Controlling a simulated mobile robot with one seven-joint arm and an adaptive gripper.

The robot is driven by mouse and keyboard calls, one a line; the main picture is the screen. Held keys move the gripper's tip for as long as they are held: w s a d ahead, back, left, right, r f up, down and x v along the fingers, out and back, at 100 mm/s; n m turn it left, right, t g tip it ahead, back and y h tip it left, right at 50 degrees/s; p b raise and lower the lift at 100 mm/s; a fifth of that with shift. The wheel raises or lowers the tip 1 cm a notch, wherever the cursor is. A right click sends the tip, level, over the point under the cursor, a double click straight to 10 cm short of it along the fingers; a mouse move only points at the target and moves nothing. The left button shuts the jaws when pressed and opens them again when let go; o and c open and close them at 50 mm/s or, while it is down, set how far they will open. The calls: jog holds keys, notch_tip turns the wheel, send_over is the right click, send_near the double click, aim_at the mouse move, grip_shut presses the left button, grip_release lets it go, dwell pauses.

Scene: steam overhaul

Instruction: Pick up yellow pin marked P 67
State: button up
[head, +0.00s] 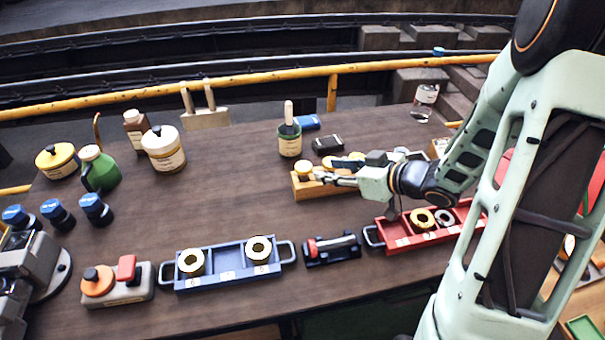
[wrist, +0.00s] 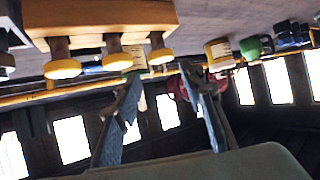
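A wooden block (head: 313,190) stands on the table right of centre and holds several yellow-capped pins. In the head view one yellow pin (head: 303,167) shows at its left end, and others are partly behind my gripper (head: 322,178). The wrist view is upside down; the block (wrist: 98,15) is at its top, with three yellow pins (wrist: 62,68), (wrist: 117,60), (wrist: 160,56) in a row. No P 67 marking is readable.
A green-labelled pot with a brush (head: 290,142) and a black box (head: 328,144) stand behind the block. A blue tray (head: 226,267), a small black and red fixture (head: 332,249) and a red tray (head: 400,234) lie in front. The table's middle left is clear.

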aim_at(304, 166)
jog(key=x, duration=0.5)
jog(key=shift+a, duration=0.1)
jog(key=x, duration=0.5)
jog(key=shift+w+a, duration=0.2)
grip_shut()
